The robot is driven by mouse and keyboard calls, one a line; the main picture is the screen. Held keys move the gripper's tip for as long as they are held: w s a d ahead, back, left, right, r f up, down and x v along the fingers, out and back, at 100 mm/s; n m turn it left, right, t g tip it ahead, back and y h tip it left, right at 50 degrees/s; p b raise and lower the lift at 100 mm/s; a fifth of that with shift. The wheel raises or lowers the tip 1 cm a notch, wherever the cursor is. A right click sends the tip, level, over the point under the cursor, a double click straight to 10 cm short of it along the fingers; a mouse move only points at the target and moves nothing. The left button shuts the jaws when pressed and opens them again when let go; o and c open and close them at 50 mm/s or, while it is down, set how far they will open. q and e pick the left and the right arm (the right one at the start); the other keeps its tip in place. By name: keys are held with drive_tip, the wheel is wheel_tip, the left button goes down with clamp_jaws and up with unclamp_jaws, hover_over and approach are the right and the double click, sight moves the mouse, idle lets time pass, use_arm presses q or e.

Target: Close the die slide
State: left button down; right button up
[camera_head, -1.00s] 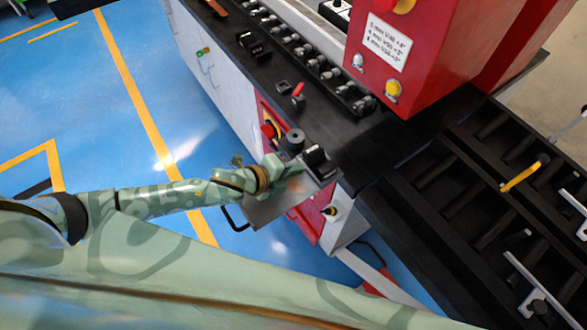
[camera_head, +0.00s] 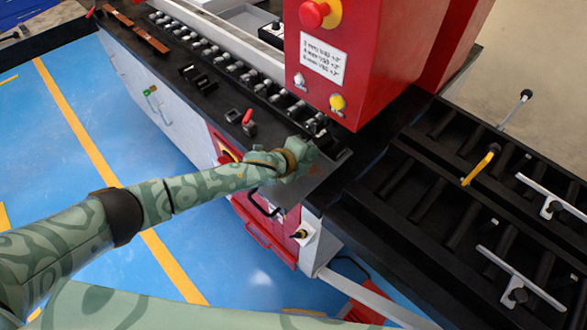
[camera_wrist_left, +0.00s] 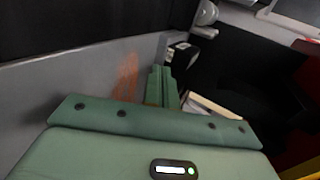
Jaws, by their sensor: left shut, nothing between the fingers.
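The die slide (camera_head: 318,183) is a flat grey plate at the front corner of the machine table, with a black loop handle (camera_head: 263,206) on its front edge. It still sticks out somewhat past the table front. My left gripper (camera_head: 303,152) is over the slide's top and hides part of it. In the left wrist view my shut, empty fingers (camera_wrist_left: 160,90) are close to a grey surface with a reddish-brown smudge; I cannot tell whether they touch it. My right gripper is not in view.
A red machine head (camera_head: 350,55) with a red stop button (camera_head: 314,14) stands behind the slide. A black roller table (camera_head: 450,210) lies to the right. Small black tools (camera_head: 197,78) and a red-handled piece (camera_head: 247,122) sit on the black tabletop. Blue floor is open in front.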

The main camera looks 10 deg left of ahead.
sight(320, 146)
use_arm(q)
drive_tip(key=shift+w+d+f+b, duration=0.15)
drive_tip(key=shift+w+d+b, duration=0.2)
drive_tip(key=shift+w+d, duration=0.7)
drive_tip(key=shift+w, duration=0.2)
drive_tip(key=shift+r, duration=0.2)
